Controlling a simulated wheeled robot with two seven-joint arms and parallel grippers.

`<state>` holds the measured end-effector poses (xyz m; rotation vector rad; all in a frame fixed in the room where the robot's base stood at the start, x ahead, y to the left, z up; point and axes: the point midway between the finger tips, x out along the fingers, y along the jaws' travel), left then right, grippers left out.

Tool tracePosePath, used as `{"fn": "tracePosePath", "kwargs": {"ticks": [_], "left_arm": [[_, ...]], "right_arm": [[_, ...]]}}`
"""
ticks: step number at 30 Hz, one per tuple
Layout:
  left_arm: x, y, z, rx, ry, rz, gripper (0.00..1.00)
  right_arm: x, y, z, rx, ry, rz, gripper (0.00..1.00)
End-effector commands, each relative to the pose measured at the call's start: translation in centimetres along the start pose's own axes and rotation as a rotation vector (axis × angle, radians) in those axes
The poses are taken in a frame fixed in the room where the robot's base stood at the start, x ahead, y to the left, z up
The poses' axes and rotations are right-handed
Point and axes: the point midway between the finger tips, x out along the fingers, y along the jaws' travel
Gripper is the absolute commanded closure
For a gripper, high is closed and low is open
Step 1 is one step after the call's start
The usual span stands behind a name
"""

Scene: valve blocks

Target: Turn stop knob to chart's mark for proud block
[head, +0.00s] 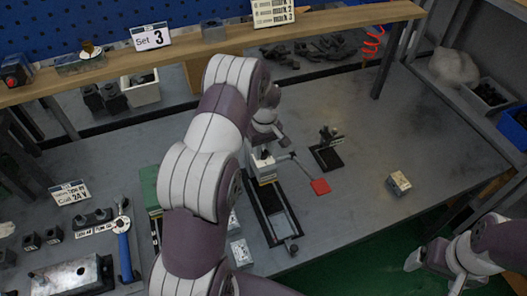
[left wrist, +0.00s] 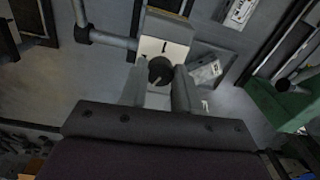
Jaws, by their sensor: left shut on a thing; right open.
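In the left wrist view, the round black stop knob (left wrist: 160,70) sits on a pale plate with a dark line above it. A small pale mark shows on the knob's lower part. My left gripper (left wrist: 159,88) has a finger on each side of the knob and is shut on it. In the head view my left gripper (head: 267,130) is at the head of the black-framed fixture (head: 268,213), and my arm hides the knob. The chart (head: 272,12) on the shelf has several lines too small to read surely. A loose block (head: 398,183) lies at right. My right gripper (head: 430,262) is open and empty.
A lever with a red end (head: 320,187) sticks out beside the fixture. A small black stand (head: 326,157) is behind it. A "Set 3" sign (head: 152,36) stands on the wooden shelf. A blue-handled tool (head: 124,250) lies at left. Bench around the loose block is clear.

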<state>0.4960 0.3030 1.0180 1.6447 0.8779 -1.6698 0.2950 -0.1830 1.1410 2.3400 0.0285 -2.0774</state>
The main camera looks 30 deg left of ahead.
Motion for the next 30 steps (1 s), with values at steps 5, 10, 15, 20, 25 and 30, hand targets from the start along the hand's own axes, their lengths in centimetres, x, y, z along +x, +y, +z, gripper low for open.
{"fn": "tracePosePath", "kwargs": {"ticks": [5,10,15,20,25,30], "left_arm": [[0.03,0.02,-0.13,-0.142,-0.001,0.002,0.99],[-0.01,0.01,-0.15,-0.253,-0.005,0.002,0.99],[-0.04,0.01,-0.16,-0.333,-0.007,0.003,0.99],[-0.07,0.0,-0.17,-0.377,-0.008,0.003,0.99],[-0.09,-0.01,-0.16,-0.398,-0.009,0.003,0.99],[-0.1,-0.01,-0.16,-0.401,-0.009,0.003,0.99]], "right_arm": [[0.56,0.0,0.06,0.0,0.0,0.0,0.13],[0.81,0.0,0.1,0.0,0.0,0.0,0.13],[0.97,0.0,0.11,0.0,0.0,0.0,0.13],[1.05,0.0,0.12,0.0,0.0,0.0,0.13],[1.08,0.0,0.13,0.0,0.0,0.0,0.13],[1.07,0.0,0.13,0.0,0.0,0.0,0.13]]}}
